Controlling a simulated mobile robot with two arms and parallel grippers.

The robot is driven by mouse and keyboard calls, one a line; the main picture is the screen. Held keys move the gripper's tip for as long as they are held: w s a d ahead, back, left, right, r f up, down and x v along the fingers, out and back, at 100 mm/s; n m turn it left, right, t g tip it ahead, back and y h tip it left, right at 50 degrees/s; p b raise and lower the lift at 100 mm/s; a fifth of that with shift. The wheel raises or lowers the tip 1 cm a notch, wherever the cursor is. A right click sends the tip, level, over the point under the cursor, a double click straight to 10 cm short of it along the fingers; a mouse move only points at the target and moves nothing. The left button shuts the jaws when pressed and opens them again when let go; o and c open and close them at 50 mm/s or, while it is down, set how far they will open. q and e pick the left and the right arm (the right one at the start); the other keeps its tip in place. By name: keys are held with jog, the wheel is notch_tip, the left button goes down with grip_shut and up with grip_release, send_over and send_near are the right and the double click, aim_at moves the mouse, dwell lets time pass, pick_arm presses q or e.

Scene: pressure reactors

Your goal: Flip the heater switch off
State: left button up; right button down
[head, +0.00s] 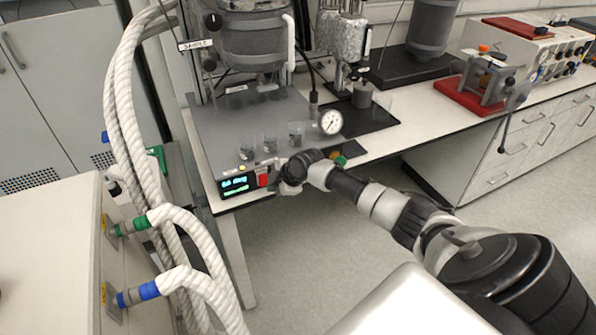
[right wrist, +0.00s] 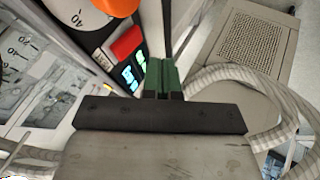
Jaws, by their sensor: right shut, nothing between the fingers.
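The heater control box shows a dark display with cyan and green text (head: 238,184) at the front edge of the bench. A red switch (head: 264,180) sits just right of the display. In the right wrist view the red switch (right wrist: 127,42) shows beside the lit display (right wrist: 132,72); I cannot tell which way it is set. My right gripper (head: 274,186) is close to the right of the switch in the head view. Its green fingers (right wrist: 163,75) are together and empty in the right wrist view, apart from the switch in the picture. My left gripper is not in view.
Several small glass beakers (head: 269,143) stand on the grey plate behind the box. A pressure gauge (head: 331,122) is right of them. Thick white hoses (head: 122,110) run down at the left. The floor (head: 310,250) before the bench is clear.

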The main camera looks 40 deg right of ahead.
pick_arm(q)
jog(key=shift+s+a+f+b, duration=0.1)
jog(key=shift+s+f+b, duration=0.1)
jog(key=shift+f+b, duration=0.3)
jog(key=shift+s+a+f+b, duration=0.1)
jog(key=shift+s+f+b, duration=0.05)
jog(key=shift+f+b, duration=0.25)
pick_arm(e)
jog(key=v, duration=0.9)
jog(key=shift+w+d+r, duration=0.15)
jog(key=shift+d+r, duration=0.15)
jog(key=shift+r, duration=0.15)
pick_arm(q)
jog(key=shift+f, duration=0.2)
